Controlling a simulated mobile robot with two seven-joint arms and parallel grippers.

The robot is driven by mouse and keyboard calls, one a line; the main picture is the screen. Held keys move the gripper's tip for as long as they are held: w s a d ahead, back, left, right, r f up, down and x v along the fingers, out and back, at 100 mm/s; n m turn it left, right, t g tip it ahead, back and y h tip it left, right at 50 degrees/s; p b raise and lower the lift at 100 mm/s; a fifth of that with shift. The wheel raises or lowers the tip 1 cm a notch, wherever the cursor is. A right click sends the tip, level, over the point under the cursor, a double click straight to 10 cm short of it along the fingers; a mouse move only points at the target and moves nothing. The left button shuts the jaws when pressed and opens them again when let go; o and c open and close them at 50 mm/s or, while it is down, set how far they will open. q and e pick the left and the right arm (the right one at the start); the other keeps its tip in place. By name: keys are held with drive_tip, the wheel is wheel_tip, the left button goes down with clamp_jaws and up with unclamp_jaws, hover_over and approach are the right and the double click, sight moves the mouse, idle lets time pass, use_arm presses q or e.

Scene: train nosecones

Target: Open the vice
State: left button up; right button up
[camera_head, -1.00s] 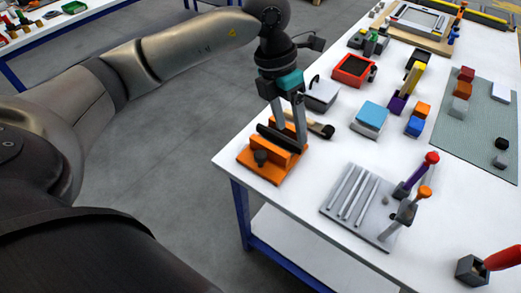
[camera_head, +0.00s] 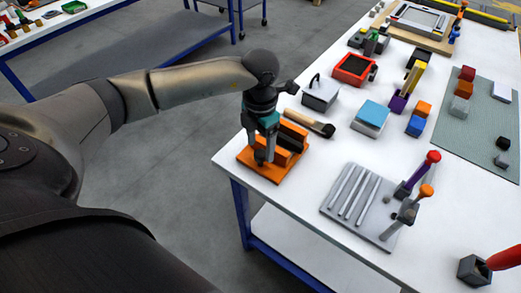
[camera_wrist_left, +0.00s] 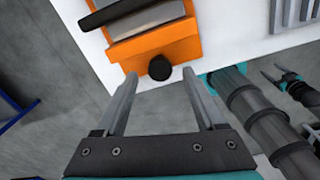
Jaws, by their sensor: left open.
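The vice (camera_head: 292,155) is an orange block with dark jaw bars, at the table's near left corner. In the left wrist view the orange vice body (camera_wrist_left: 165,45) is at the top, with a dark round knob (camera_wrist_left: 160,70) on its near side. My left gripper (camera_head: 261,157) is over that knob end of the vice. In the left wrist view its two fingers (camera_wrist_left: 160,77) are open, one on each side of the knob, with gaps between. The head view hides most of the knob behind the fingers. A dark arm part with teal, probably mine, shows at right in the wrist view.
A brush (camera_head: 310,124) and a grey box with a handle (camera_head: 319,95) lie behind the vice. A grey grooved plate (camera_head: 355,203) with upright tools is to its right. The table edge is close to the vice.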

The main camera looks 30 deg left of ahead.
use_arm(q)
drive_tip(key=shift+f, duration=1.25)
clamp_jaws()
